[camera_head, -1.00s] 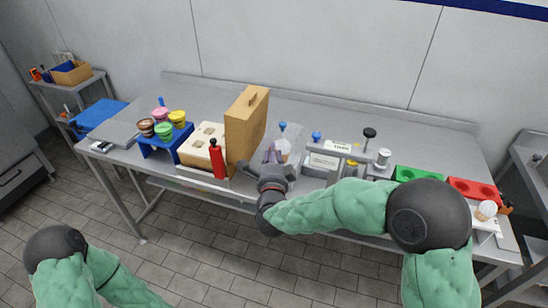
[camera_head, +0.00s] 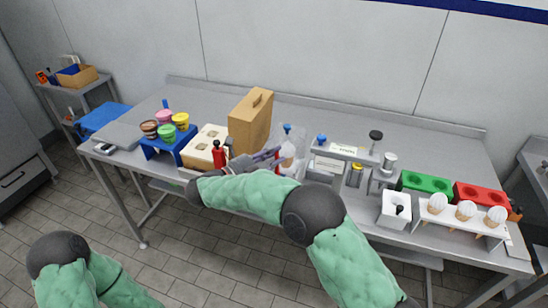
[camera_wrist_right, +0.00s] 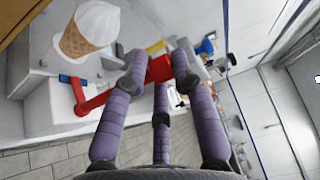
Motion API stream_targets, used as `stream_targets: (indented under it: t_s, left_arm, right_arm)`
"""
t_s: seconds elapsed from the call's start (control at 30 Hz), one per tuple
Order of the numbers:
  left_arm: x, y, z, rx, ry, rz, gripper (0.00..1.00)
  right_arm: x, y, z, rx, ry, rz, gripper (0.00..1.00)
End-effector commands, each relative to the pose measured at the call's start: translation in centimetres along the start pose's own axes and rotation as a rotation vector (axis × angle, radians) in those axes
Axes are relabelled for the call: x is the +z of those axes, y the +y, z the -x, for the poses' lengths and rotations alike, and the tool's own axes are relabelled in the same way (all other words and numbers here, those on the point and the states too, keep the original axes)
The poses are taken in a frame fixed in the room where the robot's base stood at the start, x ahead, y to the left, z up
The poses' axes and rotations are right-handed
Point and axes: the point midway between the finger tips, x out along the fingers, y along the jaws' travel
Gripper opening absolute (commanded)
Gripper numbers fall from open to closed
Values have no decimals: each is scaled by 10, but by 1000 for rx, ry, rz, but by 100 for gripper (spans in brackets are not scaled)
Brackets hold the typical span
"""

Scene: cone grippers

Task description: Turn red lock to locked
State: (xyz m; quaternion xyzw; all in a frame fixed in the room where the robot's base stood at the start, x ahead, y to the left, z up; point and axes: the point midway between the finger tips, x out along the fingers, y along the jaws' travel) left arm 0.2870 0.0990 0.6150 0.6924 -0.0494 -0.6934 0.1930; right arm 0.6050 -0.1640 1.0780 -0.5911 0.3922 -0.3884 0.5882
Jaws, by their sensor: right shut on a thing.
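The red lock shows in the right wrist view as a red lever (camera_wrist_right: 97,101) with a small blue piece at its left end. It runs toward a red part between the fingertips. My right gripper (camera_wrist_right: 158,65) has its purple fingers closed around that red part. In the head view my right gripper (camera_head: 268,156) reaches in sideways from the left, by the front of a clear-sided dispenser (camera_head: 288,137); the lock is mostly hidden there. A white-topped cone (camera_wrist_right: 88,31) is close beside the lock in the wrist view. My left gripper is out of view.
A tan upright box (camera_head: 250,122) and a red bottle (camera_head: 218,155) stand left of the right gripper. A grey station (camera_head: 345,150) is to its right. A cone rack (camera_head: 462,228) and green and red trays are at the far right. The back of the table is clear.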

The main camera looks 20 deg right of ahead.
Motion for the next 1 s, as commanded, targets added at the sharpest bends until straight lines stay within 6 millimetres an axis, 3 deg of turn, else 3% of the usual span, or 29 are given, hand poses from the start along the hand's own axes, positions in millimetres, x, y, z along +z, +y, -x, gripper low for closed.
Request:
stream_targets:
  t_s: [0.03,0.4,0.97,1.0]
  left_arm:
    - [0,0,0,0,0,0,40]
    - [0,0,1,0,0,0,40]
    - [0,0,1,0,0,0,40]
    - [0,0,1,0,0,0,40]
  right_arm:
    - [2,-7,-1,-6,35,-17,0]
    - [4,-9,-2,-6,198,-21,0]
    - [4,-11,-4,-5,229,-24,0]
    - [4,-11,-4,-5,229,-24,33]
